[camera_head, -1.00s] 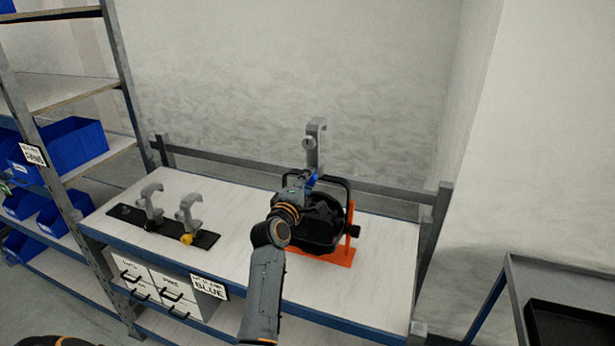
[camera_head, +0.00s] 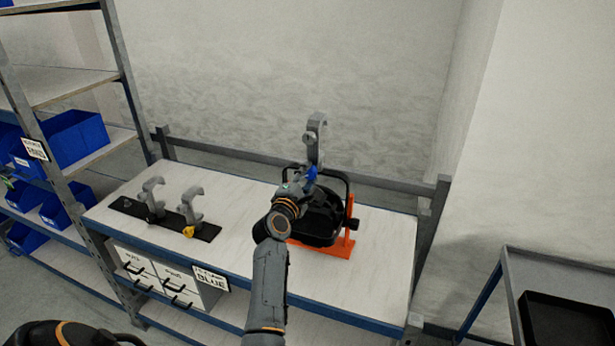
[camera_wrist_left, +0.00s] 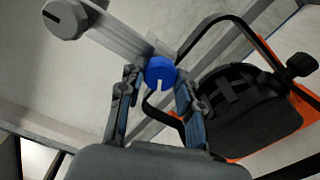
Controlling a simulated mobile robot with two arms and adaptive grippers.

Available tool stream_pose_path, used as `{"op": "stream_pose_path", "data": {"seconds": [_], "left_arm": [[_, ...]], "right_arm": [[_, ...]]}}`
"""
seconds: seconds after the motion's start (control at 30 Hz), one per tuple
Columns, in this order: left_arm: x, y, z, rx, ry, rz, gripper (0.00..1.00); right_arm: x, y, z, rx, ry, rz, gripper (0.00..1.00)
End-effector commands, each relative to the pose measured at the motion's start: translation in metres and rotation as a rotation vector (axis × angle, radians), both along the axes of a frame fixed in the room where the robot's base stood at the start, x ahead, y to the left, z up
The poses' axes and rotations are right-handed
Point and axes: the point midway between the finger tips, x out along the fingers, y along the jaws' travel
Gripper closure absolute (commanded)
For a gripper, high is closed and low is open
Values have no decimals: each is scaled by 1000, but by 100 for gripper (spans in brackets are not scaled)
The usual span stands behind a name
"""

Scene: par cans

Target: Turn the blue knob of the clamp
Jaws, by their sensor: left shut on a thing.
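The grey clamp (camera_head: 316,140) stands upright on top of the black par can (camera_head: 318,222), which sits on an orange stand (camera_head: 338,249) on the workbench. The clamp's blue knob (camera_head: 311,172) faces my left gripper (camera_head: 306,178). In the left wrist view the blue knob (camera_wrist_left: 160,72) lies between the two fingertips of my left gripper (camera_wrist_left: 158,82), and a pale mark shows on its face. My left gripper is shut on the knob. The far sides of the knob are hidden by the fingers. My right gripper is not visible.
Two other clamps stand on a black strip (camera_head: 205,231) at the bench's left, one with a yellow knob (camera_head: 188,231). A shelf with blue bins (camera_head: 78,138) stands left. A cart with a black tray (camera_head: 570,322) is at the lower right. The bench's front right is clear.

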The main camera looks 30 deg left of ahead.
Motion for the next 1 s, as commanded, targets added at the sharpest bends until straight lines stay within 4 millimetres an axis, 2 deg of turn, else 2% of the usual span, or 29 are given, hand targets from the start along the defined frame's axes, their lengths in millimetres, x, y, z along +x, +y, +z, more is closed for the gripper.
{"op": "stream_pose_path", "data": {"seconds": [0.1, 0.13, 0.23, 0.63, 1.0], "left_arm": [[0, 0, 1, 0, -1, 0, 97], [0, 0, 1, 0, -1, 0, 64], [0, 0, 1, 1, -1, 0, 43], [-5, -1, 0, 1, 0, 0, 42], [-57, -13, -1, 1, 1, 1, 42]], "right_arm": [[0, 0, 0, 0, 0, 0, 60], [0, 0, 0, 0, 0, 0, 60], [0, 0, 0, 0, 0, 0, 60], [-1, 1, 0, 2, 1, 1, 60], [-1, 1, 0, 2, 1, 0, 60]]}}
